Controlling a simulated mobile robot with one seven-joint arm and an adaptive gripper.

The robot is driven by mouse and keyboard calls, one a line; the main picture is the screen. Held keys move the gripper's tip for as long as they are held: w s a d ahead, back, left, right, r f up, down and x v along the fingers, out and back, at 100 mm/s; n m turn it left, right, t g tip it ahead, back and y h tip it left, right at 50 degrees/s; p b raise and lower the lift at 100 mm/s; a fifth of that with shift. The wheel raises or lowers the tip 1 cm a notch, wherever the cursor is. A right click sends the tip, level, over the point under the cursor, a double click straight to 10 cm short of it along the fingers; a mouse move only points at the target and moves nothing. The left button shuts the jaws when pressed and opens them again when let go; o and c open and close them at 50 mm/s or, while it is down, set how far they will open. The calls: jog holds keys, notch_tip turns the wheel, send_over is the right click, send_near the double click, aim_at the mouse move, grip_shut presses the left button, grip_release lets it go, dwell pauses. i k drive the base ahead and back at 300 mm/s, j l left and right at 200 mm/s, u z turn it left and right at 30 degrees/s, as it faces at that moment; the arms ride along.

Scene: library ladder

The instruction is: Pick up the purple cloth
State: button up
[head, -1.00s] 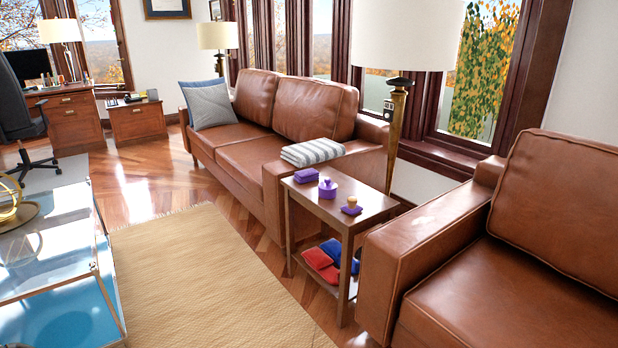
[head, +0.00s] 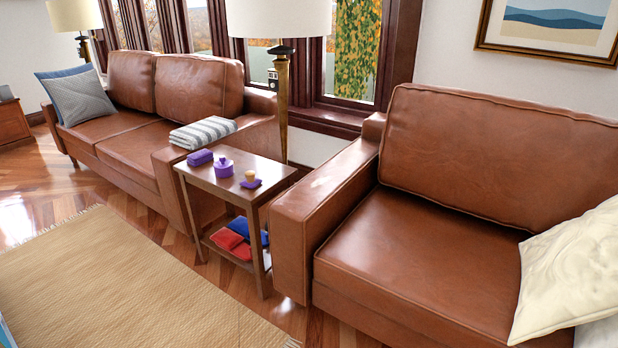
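A folded purple cloth (head: 200,158) lies at the back left of the top of a small wooden side table (head: 223,187). A purple lidded pot (head: 224,168) stands on the tabletop to its right. Further right is a purple item with a tan knob (head: 250,179), and its base looks purple too. My gripper is not in view.
Red cloths (head: 229,241) and a blue one (head: 250,229) lie on the table's lower shelf. A brown sofa (head: 130,140) and an armchair (head: 440,200) flank the table closely. A lamp (head: 283,85) stands behind. The rug (head: 120,285) in front is clear.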

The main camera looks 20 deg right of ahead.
aim_at(198, 157)
jog(key=i+j, duration=0.1)
jog(key=i, duration=2.6)
